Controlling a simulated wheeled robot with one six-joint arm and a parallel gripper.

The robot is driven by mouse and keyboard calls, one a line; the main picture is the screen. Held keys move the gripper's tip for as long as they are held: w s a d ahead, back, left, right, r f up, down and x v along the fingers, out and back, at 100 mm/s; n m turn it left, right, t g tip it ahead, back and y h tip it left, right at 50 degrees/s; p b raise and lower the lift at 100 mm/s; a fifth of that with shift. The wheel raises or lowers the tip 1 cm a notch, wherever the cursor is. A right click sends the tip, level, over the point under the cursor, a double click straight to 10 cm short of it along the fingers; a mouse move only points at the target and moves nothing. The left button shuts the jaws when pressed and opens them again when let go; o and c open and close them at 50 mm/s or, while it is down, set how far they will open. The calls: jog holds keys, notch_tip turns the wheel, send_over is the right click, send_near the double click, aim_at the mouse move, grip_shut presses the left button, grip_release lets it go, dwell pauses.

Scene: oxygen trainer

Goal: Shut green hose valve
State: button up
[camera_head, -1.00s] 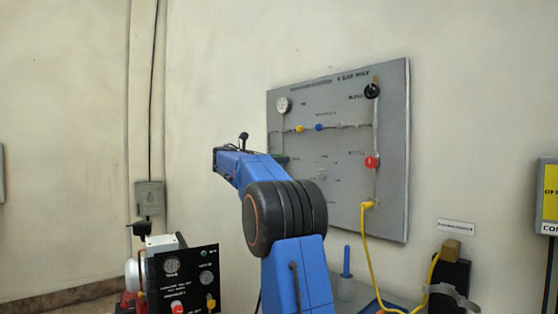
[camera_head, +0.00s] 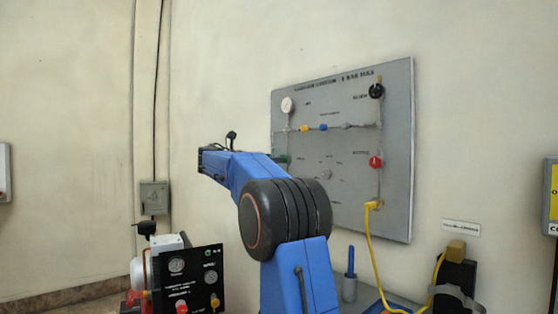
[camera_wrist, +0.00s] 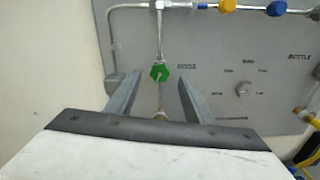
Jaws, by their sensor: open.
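The green hose valve (camera_wrist: 160,72) is a small green knob on a vertical pipe of the grey panel. In the wrist view my gripper (camera_wrist: 155,88) is open, with one finger on each side of the pipe below the knob. The knob lies just beyond the fingertips, roughly centred between them; I cannot tell the exact gap in depth. The gripper's fingers are not visible in the head view.
A yellow hose (camera_head: 375,255) hangs below. A black gauge box (camera_head: 190,275) stands lower left.

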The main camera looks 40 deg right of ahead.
jog(key=a, duration=1)
jog(key=shift+a, duration=0.3)
jog(key=d, duration=1.5)
jog(key=shift+f, duration=0.15)
jog(key=shift+d, duration=0.1)
jog(key=c, duration=1.1)
